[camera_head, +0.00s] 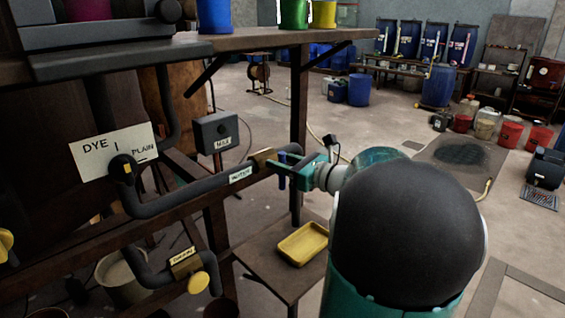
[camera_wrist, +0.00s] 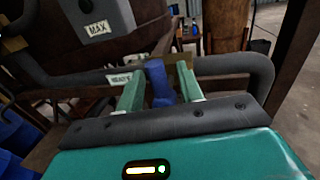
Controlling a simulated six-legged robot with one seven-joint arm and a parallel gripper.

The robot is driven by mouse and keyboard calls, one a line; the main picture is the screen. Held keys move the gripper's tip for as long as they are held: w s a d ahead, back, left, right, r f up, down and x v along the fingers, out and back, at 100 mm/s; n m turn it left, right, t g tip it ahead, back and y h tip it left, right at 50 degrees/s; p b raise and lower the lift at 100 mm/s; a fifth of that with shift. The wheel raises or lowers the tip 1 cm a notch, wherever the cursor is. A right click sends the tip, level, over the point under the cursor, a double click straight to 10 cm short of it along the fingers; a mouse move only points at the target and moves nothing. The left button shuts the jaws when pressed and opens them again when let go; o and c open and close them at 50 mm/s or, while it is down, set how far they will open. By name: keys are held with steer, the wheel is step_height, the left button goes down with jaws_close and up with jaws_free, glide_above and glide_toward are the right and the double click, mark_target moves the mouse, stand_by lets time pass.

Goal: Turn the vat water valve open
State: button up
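The water valve is a brass body (camera_head: 262,158) on a dark pipe, beside a white label (camera_head: 240,173) that seems to read WATER. Its blue lever handle (camera_head: 282,178) hangs downward in the head view. In the wrist view the blue handle (camera_wrist: 158,84) stands between my two green fingers. My gripper (camera_head: 298,170) is at the handle, coming from the right. In the wrist view my gripper (camera_wrist: 160,80) has its fingers apart, one on each side of the handle. A narrow gap seems to show on the right; contact on the left is unclear.
A grey box labelled MAX (camera_head: 216,132) sits above the pipe. A DYE/PLAIN sign (camera_head: 113,155) with a black knob is at left. A lower valve (camera_head: 199,282) has a yellow knob. A yellow tray (camera_head: 302,244) lies below on a low table. A wooden post (camera_head: 299,100) stands close behind.

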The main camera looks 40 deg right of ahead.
jaws_close()
steer(key=shift+a+n, duration=0.15)
steer(key=shift+n, duration=0.15)
steer(key=n, duration=0.2)
steer(key=shift+a+f+n+g, duration=0.1)
steer(key=shift+a+n+g, duration=0.2)
steer(key=shift+a, duration=0.05)
steer(key=n, duration=0.3)
steer(key=shift+a+f+g+h, duration=0.15)
steer(key=shift+a+g+h, duration=0.15)
steer(key=shift+a+h, duration=0.1)
steer(key=n, duration=0.2)
steer(key=n+h, duration=0.1)
steer(key=f+n, duration=0.1)
steer(key=n, duration=0.1)
steer(key=shift+a+f+n+h, duration=0.1)
steer(key=shift+a+n+h, duration=0.2)
steer(key=shift+a, duration=0.1)
steer(key=n, duration=0.2)
steer(key=f+n+h, duration=0.1)
steer(key=shift+n+g, duration=0.3)
steer(key=shift+n, duration=0.1)
